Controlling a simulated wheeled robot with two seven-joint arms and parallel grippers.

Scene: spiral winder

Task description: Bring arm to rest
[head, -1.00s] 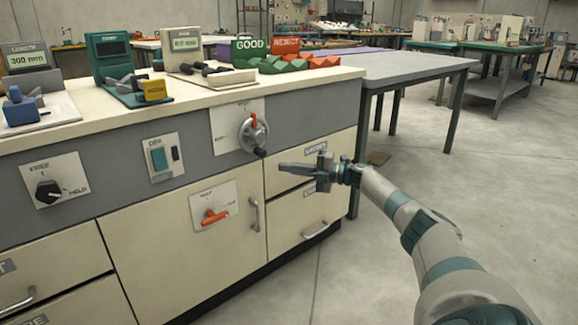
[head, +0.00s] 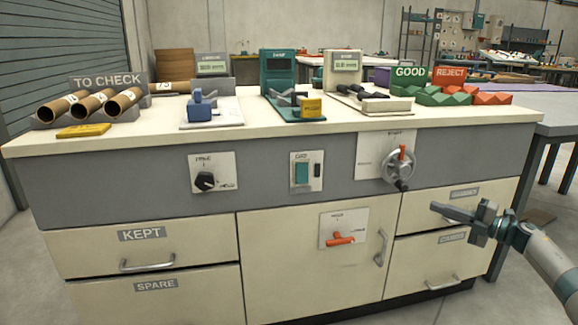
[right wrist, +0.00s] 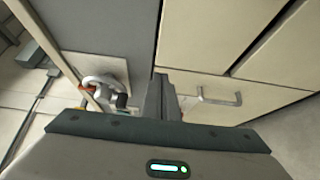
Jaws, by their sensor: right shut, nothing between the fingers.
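My right arm (head: 548,262) comes in from the lower right in the head view. Its gripper (head: 440,209) is shut and empty, with the fingers pointing left in front of the drawers at the bench's right end. The shut fingers also show in the right wrist view (right wrist: 163,97), pointing toward the cabinet front. The crank wheel (head: 399,165) on the bench front is up and to the left of the gripper, apart from it. My left gripper is not in view.
The bench (head: 300,143) carries cardboard tubes (head: 85,105) at left, several small devices, and GOOD and REJECT racks (head: 448,95) at right. An orange lever (head: 341,239) and a door handle (head: 382,248) stick out of the front. Floor shows at right.

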